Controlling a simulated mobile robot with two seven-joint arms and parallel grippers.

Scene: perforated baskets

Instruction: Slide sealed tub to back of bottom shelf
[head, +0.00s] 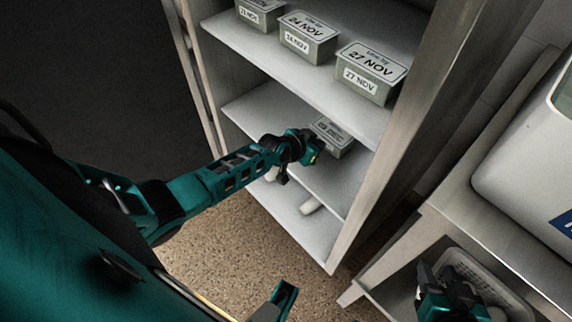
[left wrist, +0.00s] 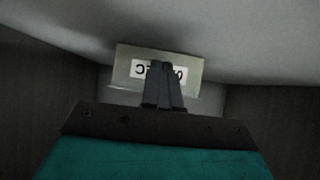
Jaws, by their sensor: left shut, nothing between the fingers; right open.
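A sealed tub (head: 335,138) with a pale lid and a label sits on the shelf below the row of dated tubs, towards its right side. In the left wrist view the tub (left wrist: 190,69) shows its front and a white label, upside down and partly covered by the fingers. My left gripper (head: 318,150) reaches in at the tub's front; its shut fingers (left wrist: 163,68) overlap the tub's face, with nothing between them. Whether they touch it I cannot tell. My right gripper (head: 440,281) is open at the bottom right, beside a perforated basket.
The shelf (head: 262,103) holding the tub is bare on its left. The shelf above carries several dated tubs, including one marked 27 NOV (head: 370,75). A pale item (head: 312,206) lies on the lower shelf. The perforated basket (head: 500,292) stands at the right.

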